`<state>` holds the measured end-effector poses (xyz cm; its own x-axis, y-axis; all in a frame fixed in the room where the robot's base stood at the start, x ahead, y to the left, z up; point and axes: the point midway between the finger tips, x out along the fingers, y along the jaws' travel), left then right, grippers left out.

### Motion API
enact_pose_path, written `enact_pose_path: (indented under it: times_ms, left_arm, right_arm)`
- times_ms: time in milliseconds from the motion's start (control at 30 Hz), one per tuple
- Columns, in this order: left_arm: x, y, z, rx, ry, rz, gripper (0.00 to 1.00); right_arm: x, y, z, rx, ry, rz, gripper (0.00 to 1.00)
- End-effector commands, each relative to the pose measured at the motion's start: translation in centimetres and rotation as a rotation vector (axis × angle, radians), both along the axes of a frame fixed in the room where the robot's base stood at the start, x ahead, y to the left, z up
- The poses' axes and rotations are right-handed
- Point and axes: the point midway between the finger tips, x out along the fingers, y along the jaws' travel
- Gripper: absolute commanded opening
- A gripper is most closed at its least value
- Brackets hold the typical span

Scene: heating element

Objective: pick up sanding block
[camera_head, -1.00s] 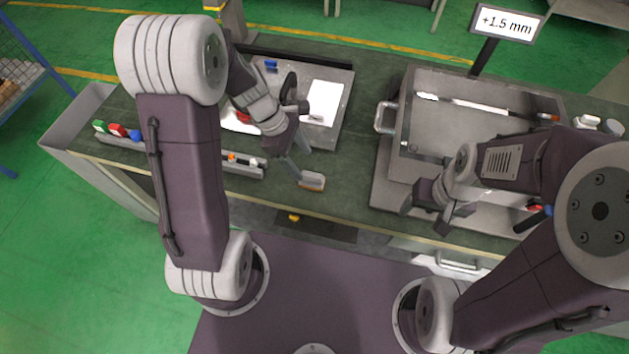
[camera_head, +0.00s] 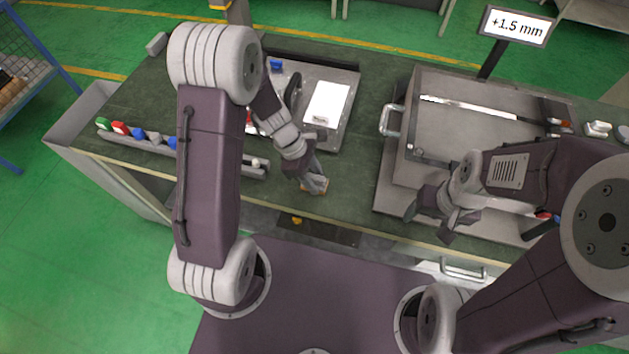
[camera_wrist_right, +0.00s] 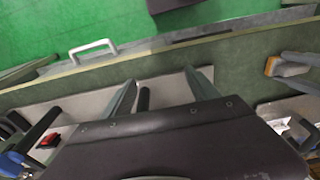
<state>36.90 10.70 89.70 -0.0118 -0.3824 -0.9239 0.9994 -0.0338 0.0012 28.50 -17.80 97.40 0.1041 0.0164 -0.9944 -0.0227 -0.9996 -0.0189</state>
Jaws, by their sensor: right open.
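The sanding block, a small block with a pale grey body and an orange-brown edge (camera_head: 317,190), lies near the front edge of the green bench top. My left gripper (camera_head: 314,184) is down at the block, its fingers overlapping it and partly hiding it. I cannot tell whether they have closed on it. The block (camera_wrist_right: 271,66) also shows at the right of the right wrist view, with the left fingers beside it. My right gripper (camera_head: 428,226) is open and empty over the front of the large metal fixture; its spread fingers (camera_wrist_right: 160,78) show in the right wrist view.
A tray with a white sheet (camera_head: 327,104) stands behind the block. A narrow rack (camera_head: 150,146) with coloured pieces runs along the front left. The large metal fixture (camera_head: 398,164) fills the right, with a "+1.5 mm" display (camera_head: 515,26) behind. Bare bench (camera_head: 355,170) lies right of the block.

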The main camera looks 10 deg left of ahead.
Motion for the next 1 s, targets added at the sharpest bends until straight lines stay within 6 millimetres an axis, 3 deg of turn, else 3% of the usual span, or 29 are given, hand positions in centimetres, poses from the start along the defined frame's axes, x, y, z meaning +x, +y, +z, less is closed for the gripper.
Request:
enact_pose_path:
  times_ms: [33, 100, 433, 667, 1000]
  left_arm:
    - [0.0, 0.0, 0.0, 0.0, 0.001, 0.0, 0.18]
    - [0.0, 0.0, 0.0, 0.0, 0.001, 0.0, 0.0]
    - [0.0, 0.0, 0.6, 0.0, -0.001, -0.001, 0.0]
    - [0.1, 0.0, 4.3, 0.0, -0.006, -0.001, 0.0]
    - [-2.3, -7.2, 8.8, -0.001, -0.004, -0.008, 0.0]
  right_arm:
    - [0.0, 0.0, 0.0, 0.0, 0.0, 0.0, 0.69]
    - [0.0, 0.0, 0.0, 0.0, 0.0, 0.0, 0.69]
    - [0.0, 0.0, 0.2, 0.0, 0.0, 0.0, 0.69]
    - [0.0, 0.0, 1.3, 0.0, 0.0, 0.0, 0.69]
    - [0.0, 0.0, 2.0, 0.0, 0.0, 0.0, 0.69]
